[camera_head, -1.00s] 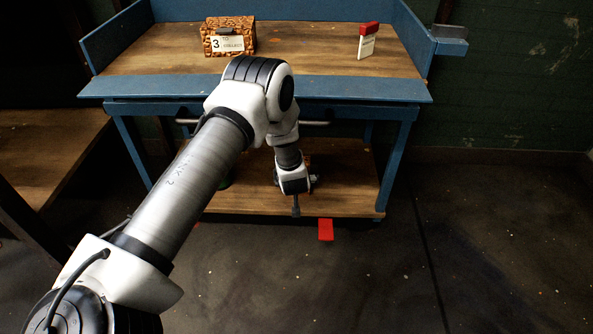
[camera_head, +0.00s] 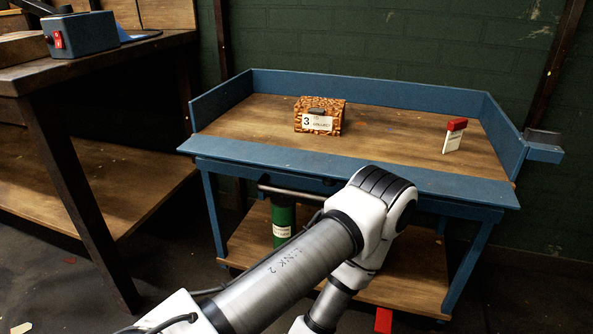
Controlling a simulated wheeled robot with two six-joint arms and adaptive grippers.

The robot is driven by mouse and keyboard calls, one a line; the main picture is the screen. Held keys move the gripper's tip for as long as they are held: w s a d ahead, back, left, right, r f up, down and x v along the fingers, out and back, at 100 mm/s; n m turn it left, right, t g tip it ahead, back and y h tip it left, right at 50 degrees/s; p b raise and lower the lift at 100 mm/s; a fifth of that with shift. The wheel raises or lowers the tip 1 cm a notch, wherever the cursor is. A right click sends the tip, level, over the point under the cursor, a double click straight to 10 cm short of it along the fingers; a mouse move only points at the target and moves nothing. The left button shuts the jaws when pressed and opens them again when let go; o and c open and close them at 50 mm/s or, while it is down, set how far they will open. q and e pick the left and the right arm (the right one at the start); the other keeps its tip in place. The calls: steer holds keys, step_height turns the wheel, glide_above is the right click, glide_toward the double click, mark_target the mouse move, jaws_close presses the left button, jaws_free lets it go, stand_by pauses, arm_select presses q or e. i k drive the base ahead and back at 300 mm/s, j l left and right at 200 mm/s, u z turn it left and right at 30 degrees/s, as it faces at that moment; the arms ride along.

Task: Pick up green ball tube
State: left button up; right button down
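A green tube (camera_head: 283,222) with a pale label stands upright on the lower wooden shelf of the blue workbench, under the bench front. Its top is partly covered by the handle bar, and my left arm passes just right of its lower part. My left arm comes in from the lower left and bends in front of the bench. Its gripper is hidden or below the picture. My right gripper is not in view.
The blue workbench (camera_head: 350,172) carries a patterned box (camera_head: 331,104) marked 3 and a red-topped white card (camera_head: 454,136). A red object (camera_head: 383,320) lies low in front. A dark wooden table (camera_head: 95,65) with a blue switch box (camera_head: 80,35) stands at left.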

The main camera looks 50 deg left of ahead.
mark_target(284, 220)
steer(key=u, duration=1.65)
